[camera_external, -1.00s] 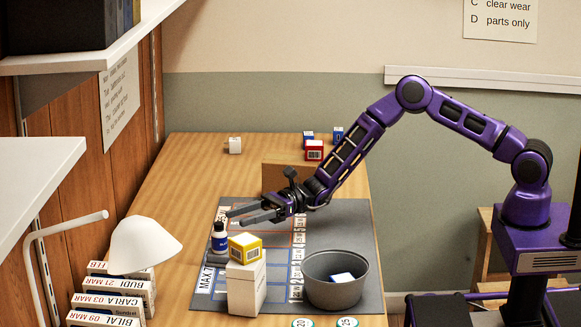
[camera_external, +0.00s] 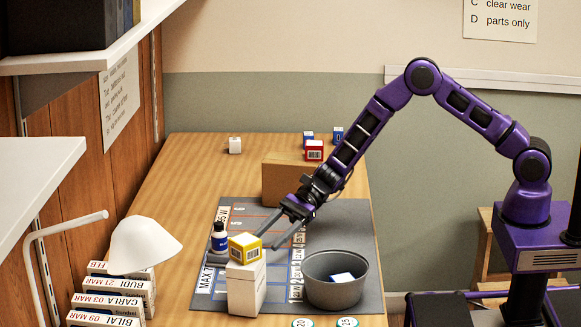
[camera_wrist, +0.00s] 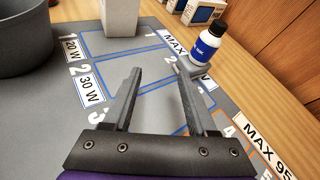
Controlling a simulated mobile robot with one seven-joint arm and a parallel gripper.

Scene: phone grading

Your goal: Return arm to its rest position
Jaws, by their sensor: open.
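My purple arm rises in a high bend from its base at the right of the external view. My gripper (camera_external: 276,233) points down and to the left over the grey mat (camera_external: 345,215), beside the yellow box (camera_external: 245,247). In the wrist view my gripper (camera_wrist: 155,82) has its two fingers spread, with nothing between them. The marked mat (camera_wrist: 150,80) shows below the fingers. The white block (camera_wrist: 122,15) and the blue bottle (camera_wrist: 206,45) stand beyond the fingertips.
The grey pot (camera_external: 335,280) holds a small white and blue item. A brown box (camera_external: 287,182) stands behind the gripper. A white lamp (camera_external: 143,245) and several labelled boxes (camera_external: 110,303) are at the left. Small boxes, one red (camera_external: 314,150), lie at the back. The middle of the mat is clear.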

